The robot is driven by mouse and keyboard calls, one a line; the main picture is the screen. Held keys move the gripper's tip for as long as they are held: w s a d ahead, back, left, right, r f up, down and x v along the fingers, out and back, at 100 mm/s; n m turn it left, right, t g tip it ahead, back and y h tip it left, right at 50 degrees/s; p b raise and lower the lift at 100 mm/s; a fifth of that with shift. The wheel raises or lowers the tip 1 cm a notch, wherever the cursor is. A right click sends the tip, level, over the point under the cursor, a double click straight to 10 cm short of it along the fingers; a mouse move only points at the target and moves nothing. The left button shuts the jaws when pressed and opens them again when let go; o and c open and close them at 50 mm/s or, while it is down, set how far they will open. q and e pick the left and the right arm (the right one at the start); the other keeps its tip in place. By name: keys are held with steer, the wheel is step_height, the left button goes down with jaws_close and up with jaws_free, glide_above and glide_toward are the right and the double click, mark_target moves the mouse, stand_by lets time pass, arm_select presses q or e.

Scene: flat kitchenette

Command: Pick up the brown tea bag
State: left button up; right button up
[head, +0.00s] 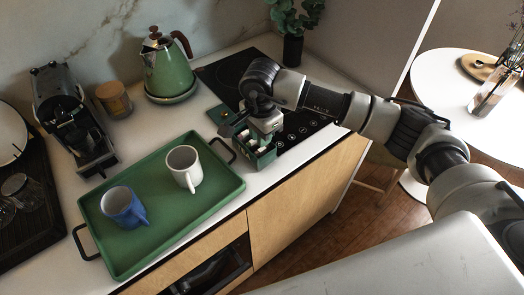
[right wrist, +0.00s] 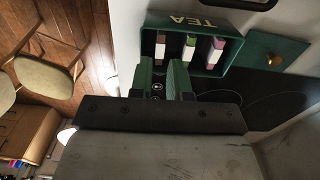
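A green tea box (right wrist: 203,27) marked TEA stands open in the right wrist view; it also shows in the head view (head: 265,160). It holds a brown tea bag (right wrist: 160,50) at the left, a green tea bag (right wrist: 189,48) in the middle and a purple tea bag (right wrist: 215,52) at the right. Each sits in its own compartment. My right gripper (right wrist: 163,75) is open and empty, with its fingers near the box's edge, close to the brown and green tea bags. In the head view the right hand (head: 263,126) partly hides the box. My left gripper is out of view.
The box's green lid (right wrist: 277,53) with a gold knob lies beside it. A green tray (head: 165,215) with a white mug (head: 184,166) and a blue mug (head: 121,205) is close by. A kettle (head: 168,70) and plant (head: 293,30) stand further back.

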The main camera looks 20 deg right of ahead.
mark_target(262, 149)
steer(key=f+p, duration=0.1)
steer(key=f, duration=0.2)
steer(key=shift+w+d+f+p, duration=0.1)
steer(key=shift+d+f+p, duration=0.1)
steer(key=shift+f+p, duration=0.15)
steer(key=shift+f, duration=0.35)
steer(key=shift+c, duration=0.3)
jaws_close()
steer(key=shift+r, duration=0.15)
